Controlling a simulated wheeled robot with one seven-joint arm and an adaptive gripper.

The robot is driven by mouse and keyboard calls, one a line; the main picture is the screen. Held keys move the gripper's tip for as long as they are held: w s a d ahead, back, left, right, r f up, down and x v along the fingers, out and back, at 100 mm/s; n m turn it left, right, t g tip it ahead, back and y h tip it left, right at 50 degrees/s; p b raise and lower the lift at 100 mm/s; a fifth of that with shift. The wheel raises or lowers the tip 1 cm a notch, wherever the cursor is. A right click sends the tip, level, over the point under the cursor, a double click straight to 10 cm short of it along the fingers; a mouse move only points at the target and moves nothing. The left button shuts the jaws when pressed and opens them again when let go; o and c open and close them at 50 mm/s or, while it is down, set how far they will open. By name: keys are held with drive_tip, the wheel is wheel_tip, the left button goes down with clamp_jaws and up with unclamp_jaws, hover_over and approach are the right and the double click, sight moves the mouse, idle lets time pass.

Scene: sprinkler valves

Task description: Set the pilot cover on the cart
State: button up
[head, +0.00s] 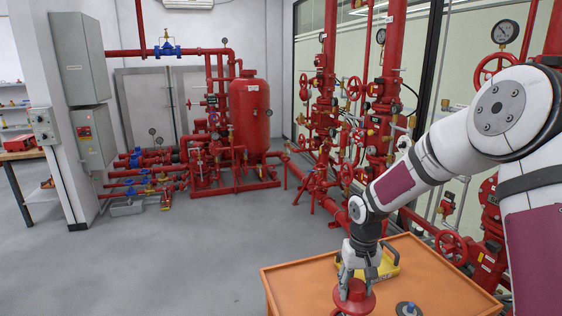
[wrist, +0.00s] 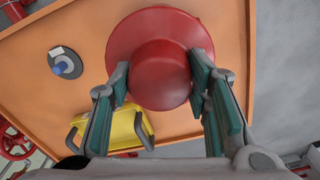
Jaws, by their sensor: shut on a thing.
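The pilot cover looks like a red round flanged cap with a raised middle; it shows in the head view (head: 355,301) and in the wrist view (wrist: 160,34). My gripper (head: 354,284) points down and is shut on the raised middle, with one green-padded finger on each side in the wrist view (wrist: 161,84). The cart has an orange top (head: 300,284) with a raised rim, and the cover is over it. I cannot tell whether the cover touches the top. The cover's underside is hidden.
A yellow case with dark handles (head: 385,266) lies on the cart behind my gripper. A grey disc with a blue knob (head: 408,309) lies to the right of the cover. Red pipes and valves (head: 385,110) stand behind the cart. Grey floor (head: 180,260) is clear at left.

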sight(356, 284)
drive_tip(key=shift+r+p, duration=0.55)
drive_tip(key=shift+r, duration=1.7)
